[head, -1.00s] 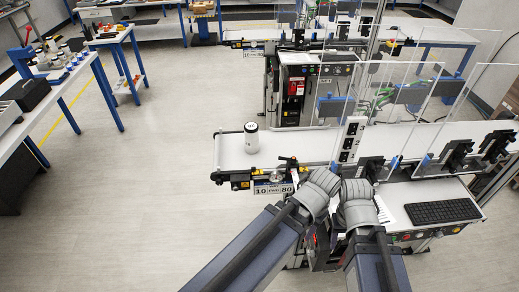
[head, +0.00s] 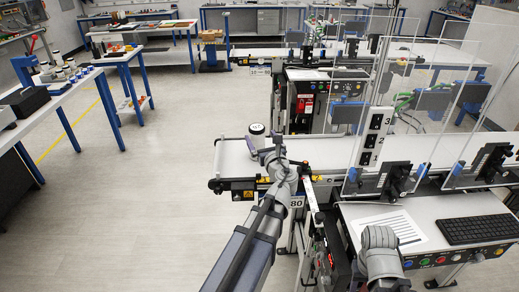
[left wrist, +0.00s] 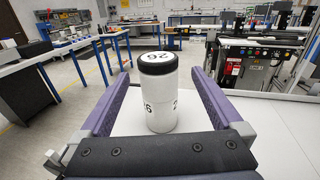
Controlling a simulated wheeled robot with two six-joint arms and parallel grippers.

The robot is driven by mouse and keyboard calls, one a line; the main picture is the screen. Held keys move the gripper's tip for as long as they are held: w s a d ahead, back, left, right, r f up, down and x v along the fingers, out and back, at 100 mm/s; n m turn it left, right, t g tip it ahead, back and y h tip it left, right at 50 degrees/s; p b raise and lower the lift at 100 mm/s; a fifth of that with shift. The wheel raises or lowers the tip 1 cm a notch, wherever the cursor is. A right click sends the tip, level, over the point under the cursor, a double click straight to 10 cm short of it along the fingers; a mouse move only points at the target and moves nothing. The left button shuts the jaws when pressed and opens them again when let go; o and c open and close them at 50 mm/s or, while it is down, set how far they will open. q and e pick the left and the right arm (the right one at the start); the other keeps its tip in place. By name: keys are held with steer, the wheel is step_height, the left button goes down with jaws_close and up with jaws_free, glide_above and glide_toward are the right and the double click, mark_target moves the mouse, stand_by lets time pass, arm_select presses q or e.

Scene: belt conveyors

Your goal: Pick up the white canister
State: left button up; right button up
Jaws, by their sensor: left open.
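The white canister (head: 257,130) stands upright near the left end of the front conveyor belt, with its lower part hidden behind my left gripper in the head view. My left gripper (head: 270,154) is at the belt's near side, in front of the canister. In the left wrist view the canister (left wrist: 161,95) has a black-rimmed lid and the number 26 on its top and side. The open purple fingers lie on its left and right with gaps on both sides. My right arm shows at the lower right of the head view, but its gripper is not visible.
The conveyor belt (head: 232,160) is bare around the canister. Clear upright panels and a numbered 1-2-3 sign (head: 374,137) stand to the right. A keyboard (head: 478,229) and paper (head: 392,229) lie on the near desk. A second conveyor stands behind.

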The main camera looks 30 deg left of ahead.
mark_target(255, 126)
arm_select(q)
steer(key=shift+w+r+m, duration=0.1)
steer(key=shift+m, duration=0.2)
steer(key=shift+x, duration=4)
steer(key=shift+s, duration=0.25)
steer(key=shift+c, duration=0.4)
jaws_close()
step_height(255, 126, up, 10)
steer(key=p, duration=1)
